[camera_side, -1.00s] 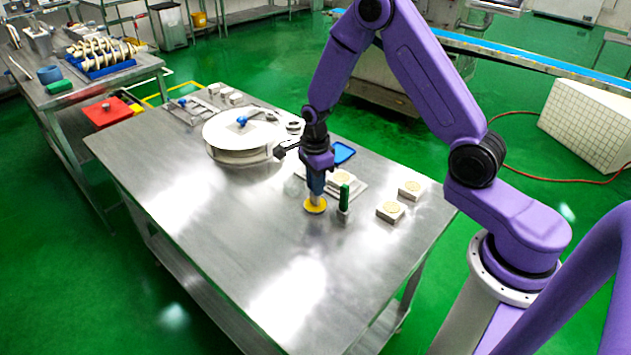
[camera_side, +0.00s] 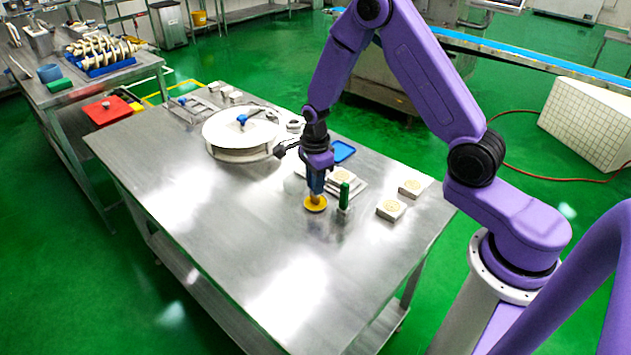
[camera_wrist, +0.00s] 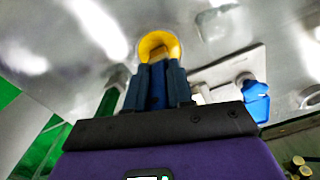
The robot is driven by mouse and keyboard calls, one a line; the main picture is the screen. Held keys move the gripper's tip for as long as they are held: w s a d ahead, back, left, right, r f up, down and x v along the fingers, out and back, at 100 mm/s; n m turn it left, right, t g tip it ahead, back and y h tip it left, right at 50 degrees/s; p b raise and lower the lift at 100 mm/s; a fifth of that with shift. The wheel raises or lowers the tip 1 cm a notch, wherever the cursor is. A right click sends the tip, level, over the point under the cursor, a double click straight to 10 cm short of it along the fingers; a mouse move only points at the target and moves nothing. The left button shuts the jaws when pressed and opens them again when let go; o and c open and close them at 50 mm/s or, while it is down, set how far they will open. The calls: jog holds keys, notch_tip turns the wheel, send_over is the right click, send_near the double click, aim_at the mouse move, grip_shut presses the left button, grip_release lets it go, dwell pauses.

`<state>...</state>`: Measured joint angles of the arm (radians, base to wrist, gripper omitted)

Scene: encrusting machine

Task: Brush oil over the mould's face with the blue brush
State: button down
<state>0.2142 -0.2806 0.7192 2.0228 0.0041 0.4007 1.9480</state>
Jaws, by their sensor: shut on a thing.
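My gripper (camera_side: 317,178) points down and is shut on the blue brush (camera_wrist: 158,85), with the handle between the fingers. Below it is a round yellow dish (camera_side: 316,208) on the steel table. The brush's pale bristles (camera_wrist: 150,58) are at the dish, in or just over it; I cannot tell which. The dish also shows in the wrist view (camera_wrist: 172,42). Pale square blocks with round patterned faces lie to the right: one (camera_side: 390,210) near, one (camera_side: 411,187) farther, and one (camera_side: 342,174) behind the gripper on a flat plate. I cannot tell which is the mould.
A green-handled tool (camera_side: 344,194) stands upright just right of the dish. A large white round drum (camera_side: 240,133) with a blue knob stands at the left back. The table's front-left area (camera_side: 230,235) is clear.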

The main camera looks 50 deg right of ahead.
jog(key=shift+s, duration=0.1)
jog(key=shift+r, duration=3.5)
